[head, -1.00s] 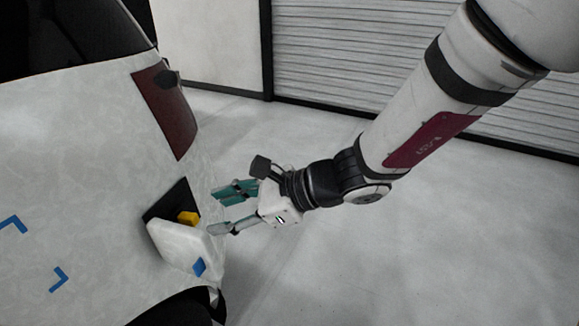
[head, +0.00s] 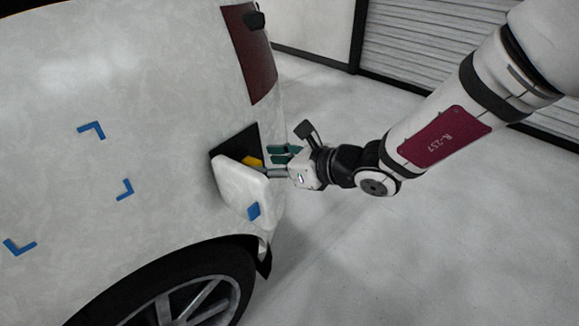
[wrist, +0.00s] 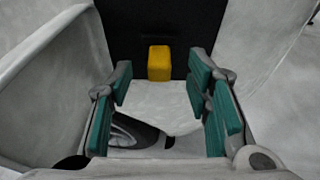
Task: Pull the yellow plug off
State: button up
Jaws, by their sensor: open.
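The yellow plug (head: 253,161) sits in the dark recess (head: 236,142) in the car's side, behind the open white flap (head: 243,187). In the wrist view the plug (wrist: 159,62) is a small yellow block against the black recess, ahead of my gripper and roughly centred between its fingers. My gripper (head: 273,160) is at the right of the recess, pointing at it. In the wrist view my gripper (wrist: 163,100) is open, with teal pads on both sides and nothing between them. The plug is apart from the pads.
The white car body (head: 120,90) carries blue corner marks (head: 92,130). A wheel (head: 185,295) is below the flap and a dark red tail light (head: 250,55) is above the recess. The floor (head: 370,260) at the right is clear, with a shutter door (head: 425,35) behind.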

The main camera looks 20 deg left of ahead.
aim_at(257, 162)
jog(key=shift+b+x, duration=0.4)
jog(key=shift+x, duration=1.75)
grip_shut()
jog(key=c, duration=0.6)
grip_release()
grip_shut()
jog(key=shift+s+d+r, duration=0.1)
jog(key=shift+s+d, duration=0.05)
jog(key=shift+d, duration=0.5)
jog(key=s+d+p, duration=0.1)
jog(key=d, duration=0.5)
jog(key=shift+s+d+r, duration=0.2)
jog(key=shift+d+r, duration=0.1)
jog(key=shift+r, duration=0.1)
